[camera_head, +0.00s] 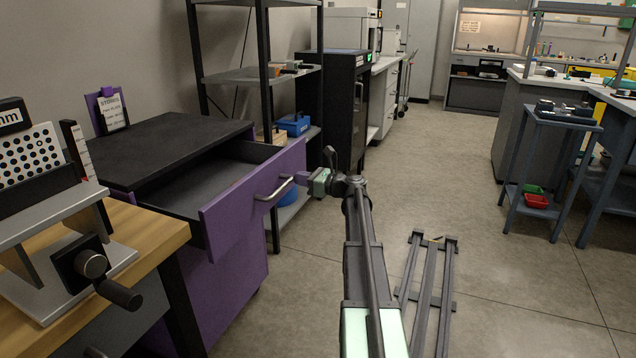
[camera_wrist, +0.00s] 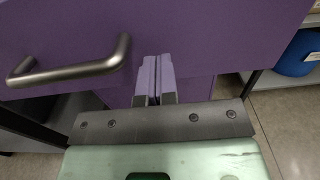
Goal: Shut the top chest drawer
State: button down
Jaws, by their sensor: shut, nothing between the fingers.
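The purple chest (camera_head: 233,281) with a black top stands left of the middle. Its top drawer (camera_head: 229,213) is pulled well out, and its dark inside shows empty where visible. The drawer front has a metal bar handle (camera_head: 274,189), also seen at the left of the wrist view (camera_wrist: 72,68). My gripper (camera_head: 302,178) is shut and empty at the right end of the drawer front. In the wrist view its purple fingers (camera_wrist: 152,78) point at the purple front, right of the handle. I cannot tell whether the fingertips touch it.
A wooden bench (camera_head: 150,226) with a crank fixture stands at the left, close to the drawer. A dark shelf rack (camera_head: 262,75) with a blue box (camera_head: 293,124) stands behind the chest. The floor to the right is mostly clear around the rail (camera_head: 428,285).

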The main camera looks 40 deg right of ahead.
jog(key=shift+x, duration=1.5)
